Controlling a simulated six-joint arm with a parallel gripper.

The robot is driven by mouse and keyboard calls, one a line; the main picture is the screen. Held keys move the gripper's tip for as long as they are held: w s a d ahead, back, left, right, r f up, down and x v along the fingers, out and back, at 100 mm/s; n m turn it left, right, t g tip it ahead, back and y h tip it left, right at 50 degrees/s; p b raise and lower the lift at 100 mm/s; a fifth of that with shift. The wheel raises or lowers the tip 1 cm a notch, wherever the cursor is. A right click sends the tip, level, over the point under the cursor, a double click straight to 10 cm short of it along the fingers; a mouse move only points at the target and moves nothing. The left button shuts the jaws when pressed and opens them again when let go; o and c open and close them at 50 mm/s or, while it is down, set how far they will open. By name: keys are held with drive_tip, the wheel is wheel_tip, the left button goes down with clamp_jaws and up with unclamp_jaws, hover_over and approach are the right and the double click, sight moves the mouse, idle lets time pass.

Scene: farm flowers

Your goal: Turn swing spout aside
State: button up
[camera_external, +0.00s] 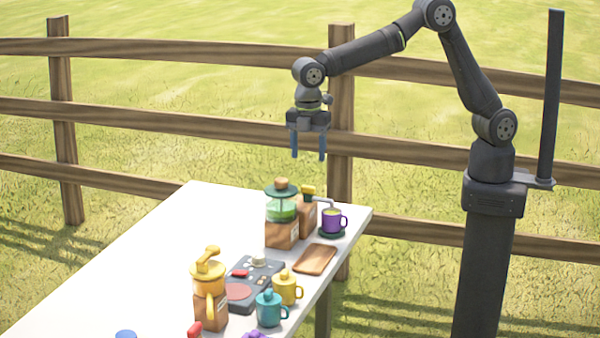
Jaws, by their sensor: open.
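A thin metallic swing spout (324,200) sticks out to the right from a wooden block-like dispenser (307,215) with a yellow knob (308,190) at the far end of the table. The spout's end bends down over a purple mug (331,221) that stands on a dark round coaster (331,233). The dispenser is partly hidden behind a glass jar with a green lid (282,207) on a wooden base. My gripper (308,156) points down, open and empty, in the air above the dispenser and jar. It is clear of the spout.
A wooden board (315,259) lies at the table's right edge. A dark panel (256,275), a yellow mug (287,288), a teal mug (270,308) and a yellow-topped grinder-like thing (209,290) stand nearer. The left part of the white table (130,275) is clear. A wooden fence (180,117) runs behind.

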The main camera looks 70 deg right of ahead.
wheel_tip(320, 180, down, 9)
drive_tip(key=shift+f, duration=0.15)
clamp_jaws()
idle(0.4)
